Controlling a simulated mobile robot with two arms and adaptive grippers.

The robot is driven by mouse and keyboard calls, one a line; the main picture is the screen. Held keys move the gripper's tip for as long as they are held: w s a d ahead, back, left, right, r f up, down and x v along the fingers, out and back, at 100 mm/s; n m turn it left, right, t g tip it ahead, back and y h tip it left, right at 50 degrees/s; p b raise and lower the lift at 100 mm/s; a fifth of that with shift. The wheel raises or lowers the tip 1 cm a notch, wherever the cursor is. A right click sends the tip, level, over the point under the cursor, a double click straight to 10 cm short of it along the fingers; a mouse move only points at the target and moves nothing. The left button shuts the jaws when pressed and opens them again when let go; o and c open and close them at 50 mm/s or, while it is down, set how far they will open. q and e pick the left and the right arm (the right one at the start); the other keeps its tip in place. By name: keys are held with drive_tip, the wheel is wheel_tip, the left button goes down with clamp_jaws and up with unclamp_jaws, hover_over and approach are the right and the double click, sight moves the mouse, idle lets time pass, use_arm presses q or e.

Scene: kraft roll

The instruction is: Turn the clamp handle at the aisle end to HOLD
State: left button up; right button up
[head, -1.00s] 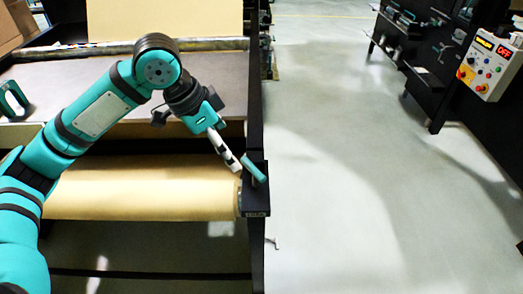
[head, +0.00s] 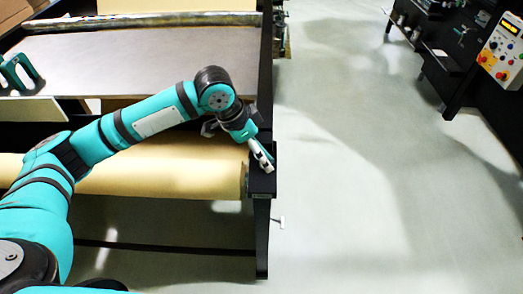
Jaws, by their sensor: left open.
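The clamp block (head: 262,184) is a dark box at the aisle end of the kraft roll (head: 165,176), on the black frame's right upright. A small pale label sits on its lower front. My left gripper (head: 264,162) is right over the block, its pale fingers pointing down and right. The fingers are open, but the gap between them is hard to see. The teal clamp handle is hidden behind or between the fingers here, so its setting and any contact cannot be told. My right gripper is not in view.
A grey worktop (head: 150,58) lies above the roll, with a teal-handled object (head: 18,72) at its left. A small white T-shaped piece (head: 280,221) sticks out beside the frame's leg. The aisle floor (head: 350,150) is clear. A control box (head: 502,52) stands at right.

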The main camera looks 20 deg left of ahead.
use_arm(q)
drive_tip(key=shift+x, duration=1.05)
drive_tip(key=shift+w+f, duration=0.15)
drive_tip(key=shift+f, duration=0.05)
drive_tip(key=shift+d, duration=0.1)
drive_tip(key=c, duration=0.9)
drive_tip(key=shift+c, duration=0.4)
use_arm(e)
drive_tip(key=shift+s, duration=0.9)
use_arm(q)
drive_tip(key=shift+c, duration=0.3)
